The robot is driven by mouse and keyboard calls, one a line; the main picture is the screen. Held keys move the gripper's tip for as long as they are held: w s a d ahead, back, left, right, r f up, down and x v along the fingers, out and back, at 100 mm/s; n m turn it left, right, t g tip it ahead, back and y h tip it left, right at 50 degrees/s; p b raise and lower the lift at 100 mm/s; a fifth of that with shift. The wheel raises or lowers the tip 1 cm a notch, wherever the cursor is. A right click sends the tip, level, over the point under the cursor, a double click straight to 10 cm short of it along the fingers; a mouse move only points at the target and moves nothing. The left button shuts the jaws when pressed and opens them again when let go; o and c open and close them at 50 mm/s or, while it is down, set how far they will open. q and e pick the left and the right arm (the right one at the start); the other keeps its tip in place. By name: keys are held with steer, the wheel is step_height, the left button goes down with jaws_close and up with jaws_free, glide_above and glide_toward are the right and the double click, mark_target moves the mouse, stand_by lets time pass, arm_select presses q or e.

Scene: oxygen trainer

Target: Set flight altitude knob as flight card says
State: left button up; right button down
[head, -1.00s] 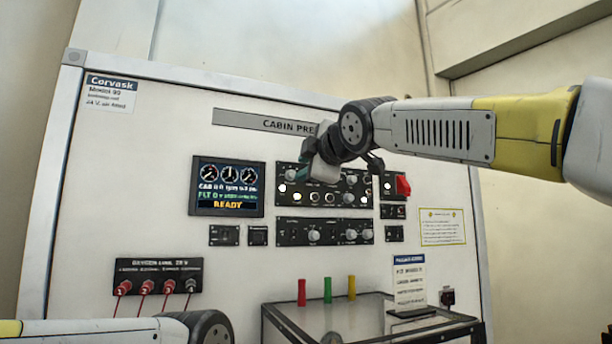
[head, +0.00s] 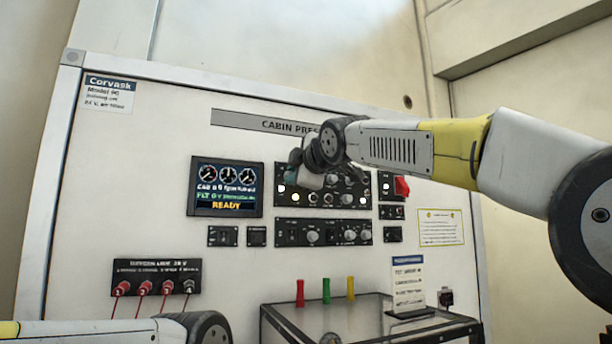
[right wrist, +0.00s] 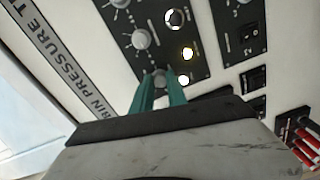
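My right gripper (right wrist: 160,88) has its two teal fingers pointing at the black control panel (right wrist: 202,62). A grey knob (right wrist: 160,78) at the end of the row shows between the fingertips, with a small gap between the fingers; firm contact cannot be made out. In the head view the right gripper (head: 300,168) covers the panel's upper left, hiding that knob. The display (head: 226,187) shows an FLT line near 0 and READY. The flight card (head: 408,282) stands upright on the small table; its text is too blurred to read. My left gripper is out of view.
More knobs (right wrist: 142,40) and lit round buttons (right wrist: 188,53) lie close to the fingers. A red guarded switch (head: 401,186) is at the right. Red, green and yellow pegs (head: 326,290) stand on the table. Red leads (head: 144,288) hang at the lower left.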

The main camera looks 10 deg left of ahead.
steer(key=shift+m, duration=0.3)
steer(key=m, duration=2.5)
steer(key=shift+f+m+y, duration=0.15)
steer(key=shift+m+y, duration=0.15)
steer(key=shift+m, duration=0.1)
stand_by(0.4)
steer(key=c, duration=1.6)
jaws_free()
steer(key=shift+s, duration=0.1)
